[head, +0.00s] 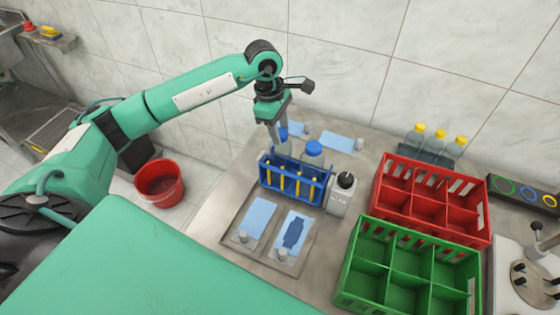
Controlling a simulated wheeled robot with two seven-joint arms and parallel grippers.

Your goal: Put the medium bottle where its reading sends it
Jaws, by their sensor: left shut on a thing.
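My left gripper (278,131) reaches down over the back left of a blue carrier (266,183) and is shut on a blue-capped bottle (283,149). The carrier's wall hides that bottle's lower part, so I cannot tell whether it is lifted. Another bottle with a wider blue cap (313,148) stands beside it at the right. I cannot tell by size which is the medium bottle, and no reading is legible. A red crate (432,235) and a green crate (409,238), both with empty compartments, stand to the right. My right gripper is not in view.
A pale unit with a black knob (346,180) stands right of the carrier. Blue pads (257,217) lie in front and behind. Several yellow-capped bottles (437,136) stand behind the red crate. A panel with coloured rings (526,194) is at far right. A red bucket (160,184) is left.

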